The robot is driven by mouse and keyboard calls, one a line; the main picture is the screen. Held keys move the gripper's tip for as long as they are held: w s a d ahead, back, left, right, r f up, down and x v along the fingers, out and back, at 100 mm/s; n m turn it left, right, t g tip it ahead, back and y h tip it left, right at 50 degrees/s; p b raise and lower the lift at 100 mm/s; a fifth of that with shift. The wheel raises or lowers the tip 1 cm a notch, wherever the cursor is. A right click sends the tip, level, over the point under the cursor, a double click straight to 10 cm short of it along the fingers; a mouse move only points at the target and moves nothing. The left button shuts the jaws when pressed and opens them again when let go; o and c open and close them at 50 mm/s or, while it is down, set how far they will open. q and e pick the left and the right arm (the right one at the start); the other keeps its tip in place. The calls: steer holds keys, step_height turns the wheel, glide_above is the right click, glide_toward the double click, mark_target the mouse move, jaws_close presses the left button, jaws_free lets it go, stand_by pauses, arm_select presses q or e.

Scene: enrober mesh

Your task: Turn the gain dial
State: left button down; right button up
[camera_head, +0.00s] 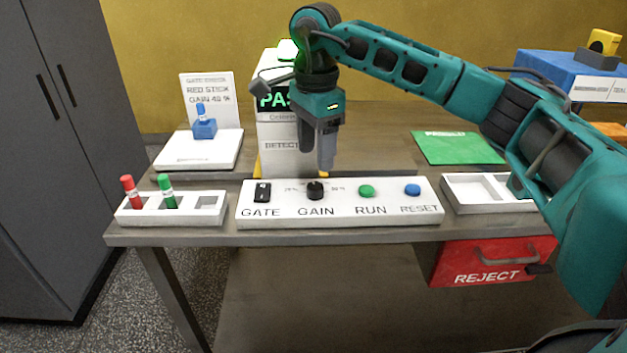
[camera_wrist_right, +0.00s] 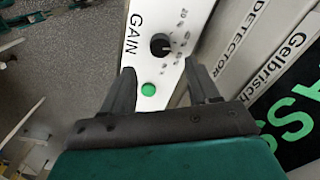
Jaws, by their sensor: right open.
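The gain dial (camera_head: 315,190) is a round black knob on the white control panel (camera_head: 290,221), above the printed word GAIN. It also shows in the right wrist view (camera_wrist_right: 160,45), beyond the fingertips, with scale marks beside it. My right gripper (camera_head: 326,165) points down above and behind the panel, close over the dial but apart from it. In the right wrist view my right gripper (camera_wrist_right: 160,78) has its two fingers spread, with nothing between them but the panel and the green button below. My left gripper is not in view.
The panel also carries a black GATE switch (camera_head: 262,192), a green RUN button (camera_head: 366,191) and a blue RESET button (camera_head: 412,190). A detector tower (camera_head: 281,133) with a lit PASS display stands behind. A tray (camera_head: 128,215) with red and green sticks is left; a white tray (camera_head: 462,207) is right.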

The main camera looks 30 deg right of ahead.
mark_target(315, 186)
step_height(315, 186, down, 7)
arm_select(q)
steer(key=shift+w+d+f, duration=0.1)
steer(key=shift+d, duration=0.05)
arm_select(e)
steer(key=c, duration=1)
steer(key=shift+c, duration=0.2)
